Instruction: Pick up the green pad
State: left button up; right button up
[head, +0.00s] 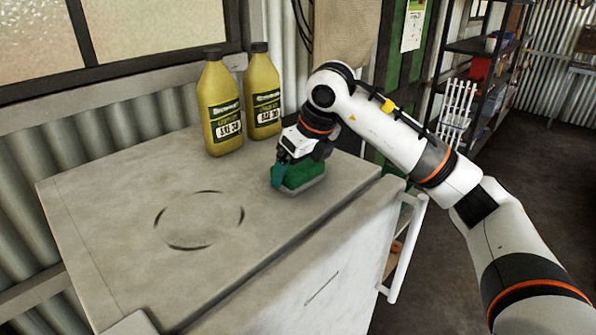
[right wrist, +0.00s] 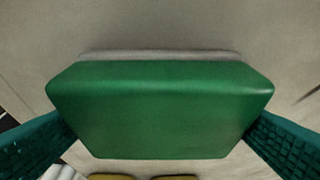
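The green pad (head: 300,173) is a small green block with a grey base layer, low at the back right of the pale cabinet top (head: 110,200). In the right wrist view the pad (right wrist: 160,110) fills the middle. My right gripper (head: 285,177) is lowered onto it. Its teal fingers meet the pad's left and right sides, with no gap showing. In the head view one finger covers the pad's left end and the other is hidden. I cannot see clear space under the pad. My left gripper is not in view.
Two yellow oil bottles (head: 219,104) (head: 262,92) stand behind the pad near the corrugated wall. The cabinet top left of the pad is clear, with a dark ring mark. A white handle (head: 408,247) sticks out at the cabinet's right. Dark shelves (head: 476,47) stand farther back.

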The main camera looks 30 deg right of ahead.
jog(key=c, duration=0.3)
jog(key=shift+c, duration=0.2)
jog(key=shift+r, duration=0.55)
notch_tip(320, 180, up, 8)
jog(key=b, duration=0.2)
jog(key=shift+r+b, duration=0.15)
jog(key=shift+b, duration=0.15)
jog(key=shift+r, duration=0.35)
